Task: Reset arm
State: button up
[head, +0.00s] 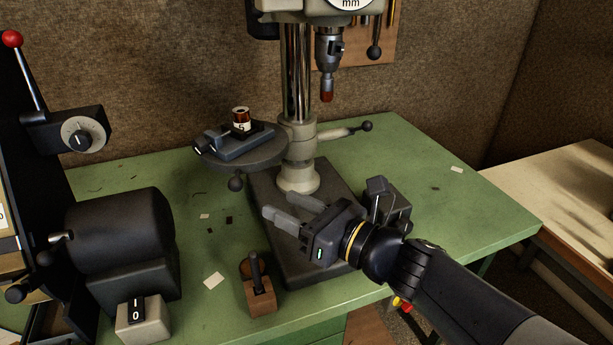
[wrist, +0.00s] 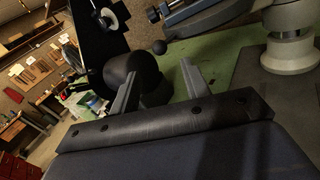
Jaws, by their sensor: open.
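My gripper (head: 287,219) is over the dark base of the drill press, in front of the column. Its two grey fingers are apart with nothing between them, and they point to the left. In the wrist view my gripper (wrist: 158,85) also shows open and empty, with a black cylinder (wrist: 132,70) behind the fingers. My arm reaches in from the lower right of the head view.
The drill press column (head: 297,75) stands behind my gripper. Its round table (head: 270,150) bears a small vise (head: 237,143) with a red-and-white cylinder (head: 240,118). A wooden block (head: 262,303) with a dark handle stands on the green bench (head: 440,190). A black motor-like machine (head: 122,238) is at left.

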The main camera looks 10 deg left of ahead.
aim_at(242, 185)
jog(key=x, duration=1)
jog(key=shift+w+a, duration=0.15)
jog(key=shift+a, duration=0.15)
